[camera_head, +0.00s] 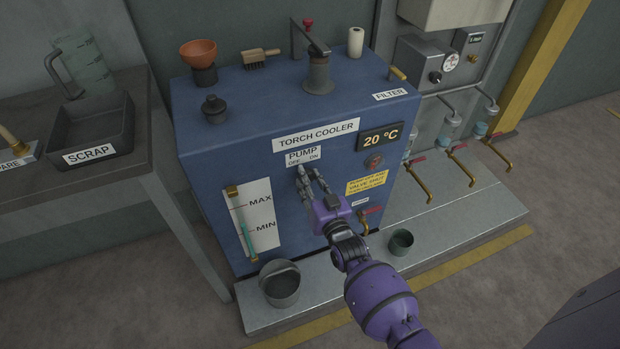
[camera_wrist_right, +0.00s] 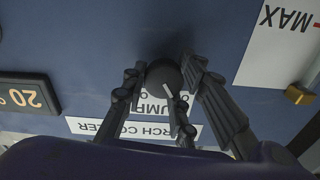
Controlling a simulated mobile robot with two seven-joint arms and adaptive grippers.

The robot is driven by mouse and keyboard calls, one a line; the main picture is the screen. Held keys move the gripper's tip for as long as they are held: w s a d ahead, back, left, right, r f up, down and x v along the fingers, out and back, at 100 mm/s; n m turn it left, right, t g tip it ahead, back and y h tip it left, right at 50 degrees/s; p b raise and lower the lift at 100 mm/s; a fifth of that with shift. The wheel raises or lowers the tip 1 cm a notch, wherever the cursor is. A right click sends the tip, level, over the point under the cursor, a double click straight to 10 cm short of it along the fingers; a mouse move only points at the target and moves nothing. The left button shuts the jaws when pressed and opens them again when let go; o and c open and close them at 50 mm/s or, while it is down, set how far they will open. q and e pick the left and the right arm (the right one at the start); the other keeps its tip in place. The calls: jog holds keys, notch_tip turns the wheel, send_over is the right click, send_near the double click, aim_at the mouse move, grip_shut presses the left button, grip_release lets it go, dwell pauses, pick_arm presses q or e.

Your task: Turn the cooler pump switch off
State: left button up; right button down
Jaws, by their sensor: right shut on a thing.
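The torch cooler (camera_head: 222,162) is a big blue cabinet in the middle of the head view. Its white PUMP label (camera_head: 302,156) reads OFF on the left and ON on the right. My right gripper (camera_head: 311,174) is at the front panel just below this label. In the wrist view its fingers close around the dark round pump switch knob (camera_wrist_right: 164,74), which carries a pale pointer line. The fingers hide part of the knob and the label, so I cannot tell which word the line points to. In the head view the gripper hides the knob. My left gripper is not in view.
A display (camera_head: 380,138) reads 20 °C, with a dark round part below it. A red-handled valve (camera_head: 370,212) is close to the right of my wrist. A bucket (camera_head: 280,285) and a small cup (camera_head: 401,242) stand on the ledge. A sight gauge (camera_head: 242,224) is at left.

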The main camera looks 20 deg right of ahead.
jog(key=shift+s+d+f+n, duration=0.15)
jog(key=shift+d+f+n, duration=0.05)
jog(key=shift+d+n, duration=0.3)
jog(key=c, duration=1.5)
grip_release()
jog(key=shift+c, duration=0.2)
jog(key=shift+a+r, duration=0.1)
jog(key=shift+a, duration=0.15)
jog(key=s, duration=1.2)
jog(key=shift+d, duration=0.25)
